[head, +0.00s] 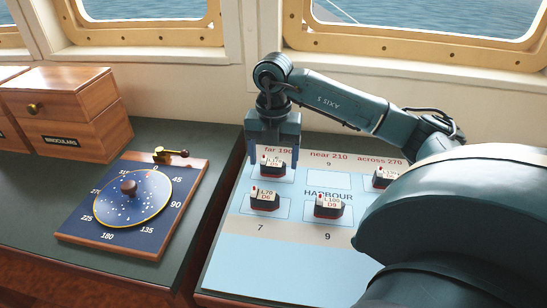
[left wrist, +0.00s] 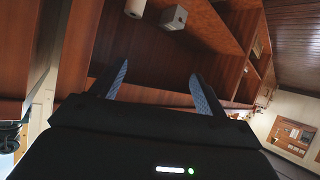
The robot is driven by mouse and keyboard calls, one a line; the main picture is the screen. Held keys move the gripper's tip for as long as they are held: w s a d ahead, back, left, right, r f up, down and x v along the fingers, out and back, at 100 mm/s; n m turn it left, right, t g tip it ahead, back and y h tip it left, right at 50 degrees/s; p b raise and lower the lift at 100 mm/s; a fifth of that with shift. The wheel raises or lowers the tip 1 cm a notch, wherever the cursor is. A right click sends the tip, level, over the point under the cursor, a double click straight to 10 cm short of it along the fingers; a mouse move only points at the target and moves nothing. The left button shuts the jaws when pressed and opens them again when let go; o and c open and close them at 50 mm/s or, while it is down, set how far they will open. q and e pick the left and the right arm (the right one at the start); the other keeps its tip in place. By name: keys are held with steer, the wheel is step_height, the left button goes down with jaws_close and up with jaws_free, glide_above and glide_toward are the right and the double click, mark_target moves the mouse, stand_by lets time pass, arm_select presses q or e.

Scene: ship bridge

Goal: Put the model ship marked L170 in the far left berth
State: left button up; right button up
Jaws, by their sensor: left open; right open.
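A harbour board (head: 250,275) lies on the counter with outlined berths. A small dark-hulled model ship (head: 272,166) with a pale top sits in its far left berth; its label is too small to read surely. My right gripper (head: 273,160) is open, pointing down over this ship, fingers on either side of it. Another ship (head: 265,198), seemingly marked L70, is in the near left berth. A ship seemingly marked L100 (head: 329,206) is in the near middle berth. A ship (head: 385,177) at far right has an unclear label. My left gripper (left wrist: 160,85) is open and empty.
The far middle berth (head: 328,180) is empty. A round blue dial board (head: 130,205) with a brass lever (head: 171,155) lies left of the harbour board. Wooden boxes (head: 75,112) stand behind it. My right arm covers the board's right side. Wooden shelving (left wrist: 190,60) shows in the left wrist view.

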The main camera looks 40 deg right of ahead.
mark_target(274, 163)
step_height(274, 163, up, 11)
steer(key=p, duration=0.2)
steer(key=shift+r, duration=0.15)
stand_by(0.5)
